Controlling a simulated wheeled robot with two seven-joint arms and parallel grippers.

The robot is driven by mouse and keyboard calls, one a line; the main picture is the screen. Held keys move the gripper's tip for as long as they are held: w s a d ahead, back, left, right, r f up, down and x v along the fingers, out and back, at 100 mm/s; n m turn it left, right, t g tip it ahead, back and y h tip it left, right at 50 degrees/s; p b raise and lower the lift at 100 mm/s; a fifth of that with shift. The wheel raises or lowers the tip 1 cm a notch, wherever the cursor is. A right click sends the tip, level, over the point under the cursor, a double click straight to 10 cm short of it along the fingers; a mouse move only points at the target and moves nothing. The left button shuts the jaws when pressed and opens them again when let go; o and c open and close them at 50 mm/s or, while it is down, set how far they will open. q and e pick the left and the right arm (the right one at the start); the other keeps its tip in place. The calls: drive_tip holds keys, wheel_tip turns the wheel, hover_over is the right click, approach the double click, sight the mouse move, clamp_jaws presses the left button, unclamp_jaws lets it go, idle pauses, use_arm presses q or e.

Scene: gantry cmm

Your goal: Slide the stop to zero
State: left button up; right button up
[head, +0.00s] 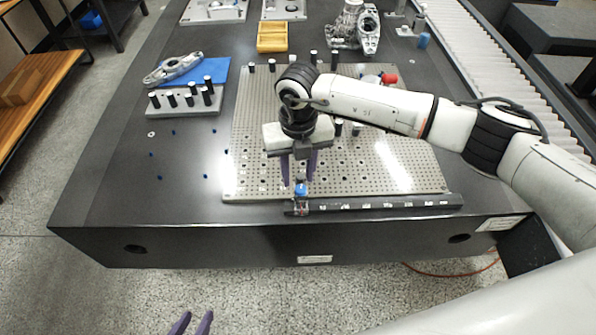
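The stop (301,205) has a blue knob on top and sits near the left end of the dark rail (400,203) along the table's front edge. The rail carries a row of small pale labels; they are too small to read. My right gripper (299,182) points down just behind and above the stop, its two purple fingers apart. The blue knob shows in front of and between the fingertips; I cannot tell whether they touch it. My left gripper (193,322) shows only its purple fingertips at the bottom edge, apart and empty, over the floor.
A perforated plate (400,165) lies behind the rail, with several black posts at its back. A grey block with dark pins (185,103) and a metal casting on a blue plate (212,72) stand at left. The dark table surface at front left is mostly clear.

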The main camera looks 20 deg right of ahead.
sight(298, 177)
wheel_tip(298, 177, up, 10)
drive_tip(key=shift+r+b, duration=0.15)
drive_tip(key=shift+b, duration=0.25)
idle(0.4)
